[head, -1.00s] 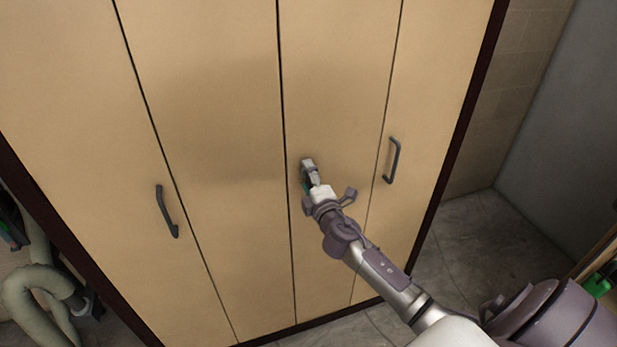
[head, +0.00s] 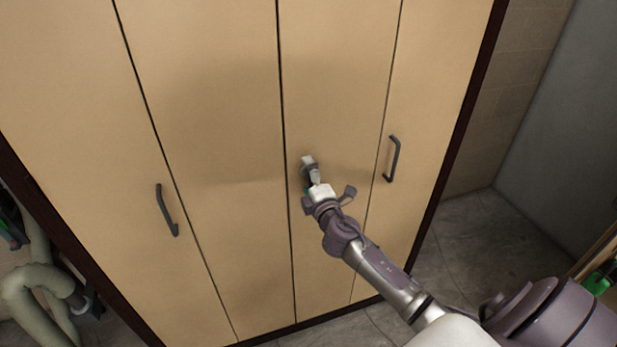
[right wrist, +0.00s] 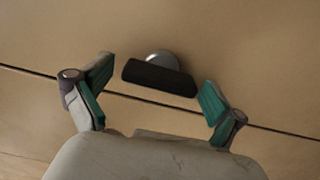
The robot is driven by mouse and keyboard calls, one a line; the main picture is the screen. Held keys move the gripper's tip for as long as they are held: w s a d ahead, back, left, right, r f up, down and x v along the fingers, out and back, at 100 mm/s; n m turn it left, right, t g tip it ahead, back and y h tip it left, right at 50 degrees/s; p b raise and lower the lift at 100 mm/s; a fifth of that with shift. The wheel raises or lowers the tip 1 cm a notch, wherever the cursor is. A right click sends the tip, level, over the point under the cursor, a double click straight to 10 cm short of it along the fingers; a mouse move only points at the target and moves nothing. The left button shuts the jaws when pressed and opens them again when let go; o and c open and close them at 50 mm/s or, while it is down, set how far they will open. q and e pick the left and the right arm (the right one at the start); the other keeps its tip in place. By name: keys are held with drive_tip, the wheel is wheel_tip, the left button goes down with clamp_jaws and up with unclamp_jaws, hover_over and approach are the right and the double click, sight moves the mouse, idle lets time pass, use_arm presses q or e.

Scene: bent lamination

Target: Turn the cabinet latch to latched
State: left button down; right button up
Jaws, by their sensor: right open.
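The cabinet latch is a dark flat bar (right wrist: 160,78) on a round silver base (right wrist: 160,56), on the cabinet face. In the right wrist view the bar lies nearly crosswise, slightly tilted down to the right. My right gripper (right wrist: 155,80) is open, one teal-padded finger beyond each end of the bar, with small gaps showing. In the head view my right gripper (head: 309,172) is up at the cabinet (head: 220,110), just right of the middle door seam, and mostly hides the latch. My left gripper is not in view.
A dark handle (head: 392,159) is close to the right of my right gripper. Another handle (head: 166,211) is on the left doors. A pale hose (head: 40,290) lies at lower left. Bare floor (head: 470,240) shows right of the cabinet.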

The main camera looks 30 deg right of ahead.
drive_tip(key=v, duration=1.2)
drive_tip(key=s+a+f+m+g+y, duration=0.1)
drive_tip(key=s+f+m+g, duration=0.3)
drive_tip(key=f, duration=1.2)
drive_tip(key=s+a+f+m+g+y, duration=0.15)
drive_tip(key=s+f+g, duration=0.35)
drive_tip(key=f, duration=1.2)
drive_tip(key=s+a+f+m+g, duration=0.2)
drive_tip(key=s+f, duration=0.5)
drive_tip(key=s, duration=0.4)
drive_tip(key=s+a+f+m+g+y, duration=0.1)
drive_tip(key=s+a+f+m+g, duration=0.2)
drive_tip(key=s+f, duration=0.4)
drive_tip(key=s+a+f+m+g+b, duration=0.1)
drive_tip(key=s+f, duration=0.6)
drive_tip(key=s, duration=0.8)
drive_tip(key=a+m+g, duration=0.1)
drive_tip(key=a, duration=0.1)
drive_tip(key=shift+a+f+g, duration=0.25)
drive_tip(key=shift+a+g, duration=0.05)
drive_tip(key=shift+a, duration=0.05)
drive_tip(key=shift+m+y, duration=0.25)
